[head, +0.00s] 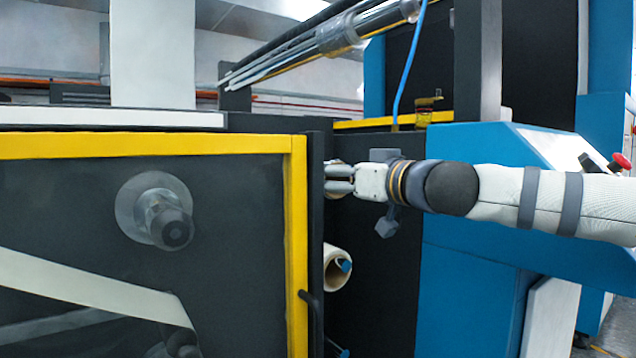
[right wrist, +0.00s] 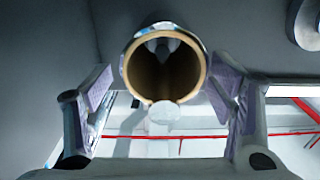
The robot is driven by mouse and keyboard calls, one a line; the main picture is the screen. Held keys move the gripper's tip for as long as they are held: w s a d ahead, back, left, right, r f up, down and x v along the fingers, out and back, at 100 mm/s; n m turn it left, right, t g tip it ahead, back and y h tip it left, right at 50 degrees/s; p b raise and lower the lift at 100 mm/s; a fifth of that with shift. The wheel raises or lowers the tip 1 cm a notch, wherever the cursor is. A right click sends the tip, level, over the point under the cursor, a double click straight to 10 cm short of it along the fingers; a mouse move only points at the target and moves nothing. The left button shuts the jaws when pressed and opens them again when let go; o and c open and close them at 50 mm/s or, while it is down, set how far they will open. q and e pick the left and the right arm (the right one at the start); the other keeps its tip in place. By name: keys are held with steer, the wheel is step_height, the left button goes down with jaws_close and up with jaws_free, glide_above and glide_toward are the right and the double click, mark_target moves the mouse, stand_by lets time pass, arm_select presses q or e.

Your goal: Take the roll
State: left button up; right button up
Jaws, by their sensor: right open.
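In the right wrist view, a hollow roll (right wrist: 135,75) with a brown cardboard core shows its open end towards me. It is between and slightly above the two fingers of my right gripper (right wrist: 162,88), which is open, with gaps on both sides. In the head view, my right gripper (head: 338,180) reaches left into the dark recess beside the yellow-framed door. The fingers and the door edge mostly hide whatever is there. Another cream roll (head: 331,270) with a blue core piece sits lower in the recess. My left gripper is not in view.
The yellow-framed door (head: 296,230) and its dark edge stand close left of my right gripper. A dark handle (head: 312,312) sticks out below. The blue machine housing (head: 470,262) lies under my right forearm. A blue hose (head: 408,65) hangs above.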

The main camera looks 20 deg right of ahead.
steer(key=x, duration=0.3)
steer(key=shift+w+a+f, duration=0.15)
steer(key=shift+w+a, duration=0.1)
steer(key=shift+a, duration=0.05)
steer(key=shift+s, duration=0.1)
steer(key=c, duration=1.1)
steer(key=shift+c, duration=0.2)
